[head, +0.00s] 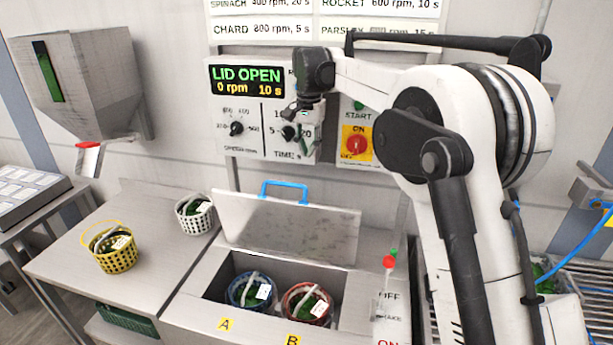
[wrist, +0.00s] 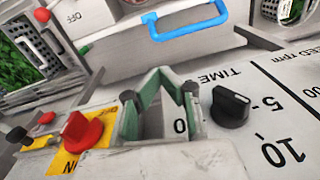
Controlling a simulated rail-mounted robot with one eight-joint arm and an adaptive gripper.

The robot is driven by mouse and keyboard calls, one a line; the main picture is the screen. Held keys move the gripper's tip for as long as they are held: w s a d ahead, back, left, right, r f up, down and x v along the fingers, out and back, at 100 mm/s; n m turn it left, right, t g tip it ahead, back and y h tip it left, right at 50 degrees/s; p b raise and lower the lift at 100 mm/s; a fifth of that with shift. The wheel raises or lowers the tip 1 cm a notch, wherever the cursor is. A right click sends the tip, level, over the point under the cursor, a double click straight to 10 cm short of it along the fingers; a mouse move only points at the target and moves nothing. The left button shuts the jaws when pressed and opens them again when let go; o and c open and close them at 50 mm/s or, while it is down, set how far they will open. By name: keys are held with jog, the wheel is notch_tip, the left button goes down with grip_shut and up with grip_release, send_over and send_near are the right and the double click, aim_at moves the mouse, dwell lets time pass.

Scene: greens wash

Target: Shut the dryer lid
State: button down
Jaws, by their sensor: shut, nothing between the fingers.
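The dryer lid (head: 290,232) is a grey metal panel with a blue handle (head: 284,186) on its upper edge. It stands raised at the back of the dryer opening. The lid (wrist: 205,43) and its handle (wrist: 186,22) also show in the wrist view. Two baskets of greens, one blue (head: 249,291) and one red (head: 307,303), sit in the dryer at labels A and B. My gripper (head: 307,128) is shut and empty in front of the control panel, above and behind the lid. In the wrist view my gripper (wrist: 160,85) is beside the TIME knob, apart from the handle.
The control panel display (head: 247,82) reads LID OPEN, 0 rpm, 10 s. The TIME knob (wrist: 230,107) and red ON/OFF switch (wrist: 82,131) are close to my fingers. Yellow (head: 115,258) and white (head: 192,225) baskets stand on the left counter. A red-tipped lever (head: 388,263) stands right of the dryer.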

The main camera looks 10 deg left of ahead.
notch_tip(320, 180, down, 9)
jog(key=p, duration=0.1)
jog(key=shift+w+a+f, duration=0.15)
jog(key=shift+w+f, duration=0.05)
dwell(0.5)
